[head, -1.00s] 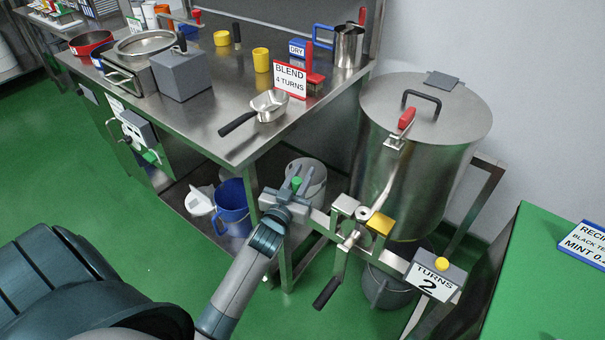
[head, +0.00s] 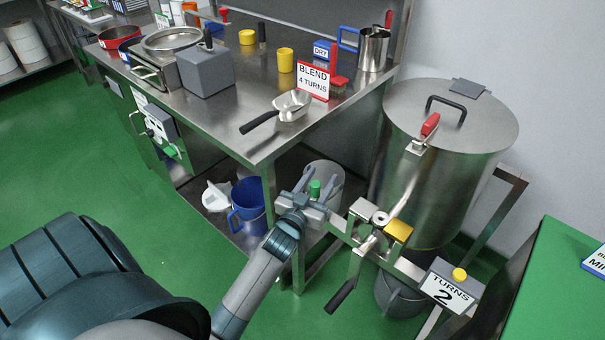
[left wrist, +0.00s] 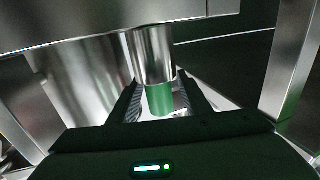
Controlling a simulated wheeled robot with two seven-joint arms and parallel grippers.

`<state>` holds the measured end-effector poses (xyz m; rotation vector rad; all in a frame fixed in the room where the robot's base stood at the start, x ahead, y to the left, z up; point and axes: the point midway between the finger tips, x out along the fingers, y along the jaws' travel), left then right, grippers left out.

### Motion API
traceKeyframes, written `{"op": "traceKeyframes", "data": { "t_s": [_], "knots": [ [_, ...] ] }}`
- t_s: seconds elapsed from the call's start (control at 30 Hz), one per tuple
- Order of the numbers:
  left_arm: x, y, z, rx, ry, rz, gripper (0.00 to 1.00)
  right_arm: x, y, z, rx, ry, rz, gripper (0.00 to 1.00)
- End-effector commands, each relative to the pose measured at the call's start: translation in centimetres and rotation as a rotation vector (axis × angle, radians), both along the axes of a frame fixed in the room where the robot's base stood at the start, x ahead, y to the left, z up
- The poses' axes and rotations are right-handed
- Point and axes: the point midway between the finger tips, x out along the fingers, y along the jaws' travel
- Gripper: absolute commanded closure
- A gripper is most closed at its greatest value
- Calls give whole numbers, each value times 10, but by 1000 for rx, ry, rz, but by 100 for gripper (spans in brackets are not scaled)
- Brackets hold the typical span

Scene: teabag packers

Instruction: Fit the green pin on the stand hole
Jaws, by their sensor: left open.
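The green pin shows as a short green cap (head: 315,188) between the fingers of my left gripper (head: 315,191) in the head view. In the left wrist view its green end (left wrist: 158,99) continues into a shiny metal cylinder (left wrist: 153,55). My left gripper is open, with one finger on each side of the pin. It is at the left end of the metal stand bar (head: 341,227), beside the drum. The stand hole is hidden, and I cannot tell how deep the pin sits. My right gripper is not in view.
The steel drum (head: 450,160) stands right of the gripper, with a black-handled crank (head: 341,296) and yellow block (head: 398,231) on its stand. A "TURNS 2" sign (head: 449,290) is at lower right. The steel table (head: 225,125) is behind; a blue jug (head: 247,207) stands beneath.

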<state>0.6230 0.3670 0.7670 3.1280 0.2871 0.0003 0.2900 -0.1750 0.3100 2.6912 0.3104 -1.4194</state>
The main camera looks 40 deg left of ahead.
Motion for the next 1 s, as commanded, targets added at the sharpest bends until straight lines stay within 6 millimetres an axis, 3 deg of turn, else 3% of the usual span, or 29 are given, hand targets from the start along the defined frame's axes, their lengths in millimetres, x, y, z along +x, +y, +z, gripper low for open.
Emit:
{"op": "traceKeyframes", "data": {
  "t_s": [0.27, 0.8, 1.0],
  "knots": [
    [-36, -7, -2, 0, 2, 1, 56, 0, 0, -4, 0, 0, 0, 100],
    [-136, -25, -2, -2, 3, 1, 56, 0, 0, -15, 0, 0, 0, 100],
    [-158, -29, -1, 0, 1, 0, 56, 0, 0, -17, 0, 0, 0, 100]
  ]
}}
